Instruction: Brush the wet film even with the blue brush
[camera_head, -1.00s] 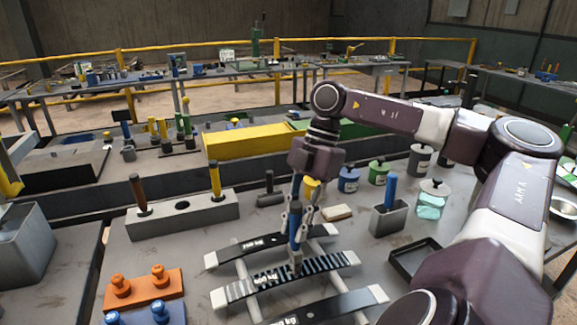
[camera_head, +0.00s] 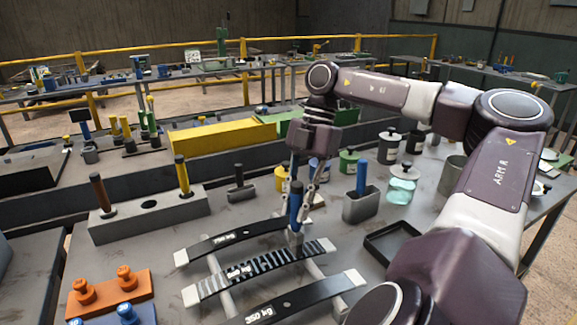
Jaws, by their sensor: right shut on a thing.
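My right gripper (camera_head: 297,188) is shut on the blue brush (camera_head: 296,208), which points down with its handle upright. The brush's lower end is at the far edge of the middle leaf spring (camera_head: 213,283), right of its centre; I cannot tell whether it touches. This dark curved leaf has pale ends, a pale label and light and dark stripes along its top. A dark leaf (camera_head: 215,246) lies behind it and another (camera_head: 300,300) in front, both without stripes. My left gripper is out of view.
A grey holder (camera_head: 361,209) with a blue handle and a dark tray (camera_head: 395,247) are to the right. Several lidded pots stand behind. A grey block (camera_head: 122,228) with brown and yellow handles is at left, orange pegs (camera_head: 112,293) front left.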

